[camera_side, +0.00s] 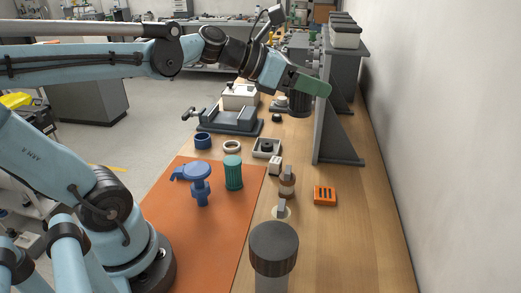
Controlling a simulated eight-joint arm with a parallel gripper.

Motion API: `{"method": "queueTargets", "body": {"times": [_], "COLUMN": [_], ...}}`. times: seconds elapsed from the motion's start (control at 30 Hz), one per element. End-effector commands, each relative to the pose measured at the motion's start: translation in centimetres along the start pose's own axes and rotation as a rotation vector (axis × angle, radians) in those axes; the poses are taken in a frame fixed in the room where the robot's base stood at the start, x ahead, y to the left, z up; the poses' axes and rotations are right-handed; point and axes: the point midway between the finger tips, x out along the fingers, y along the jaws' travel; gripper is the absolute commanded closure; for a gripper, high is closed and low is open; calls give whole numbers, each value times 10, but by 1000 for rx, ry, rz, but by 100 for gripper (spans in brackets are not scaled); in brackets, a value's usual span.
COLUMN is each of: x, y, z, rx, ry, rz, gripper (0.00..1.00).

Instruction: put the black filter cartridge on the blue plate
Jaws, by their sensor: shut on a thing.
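My gripper (300,92) is at the upper middle, at the end of my light-blue arm, high above the bench and beside a grey upright bracket. It is shut on a dark cylinder (299,105), which looks like the black filter cartridge and hangs below the green end piece. The fingertips are too small to make out. A blue round-topped piece (197,170) with a stem and side handle stands on the orange mat, lower left of my gripper. It is the only plate-like blue thing I see; I cannot tell if it is the blue plate.
The orange mat (190,240) also bears a green ribbed cylinder (233,172). A blue ring (203,141), a white ring (232,146) and a grey vise (230,121) lie behind. The grey bracket (335,120), an orange block (325,195) and a dark-capped cylinder (273,242) stand right and front.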

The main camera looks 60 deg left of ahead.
Motion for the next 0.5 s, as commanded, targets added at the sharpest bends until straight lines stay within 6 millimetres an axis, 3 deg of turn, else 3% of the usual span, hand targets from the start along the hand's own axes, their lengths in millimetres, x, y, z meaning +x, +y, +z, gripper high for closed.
{"method": "queueTargets", "body": {"times": [0.2, 0.5], "x": [37, 72], "y": [-24, -62], "z": [-17, -49], "rx": [86, 209], "ry": [-1, -1], "rz": [-209, -504], "gripper": [80, 80]}}
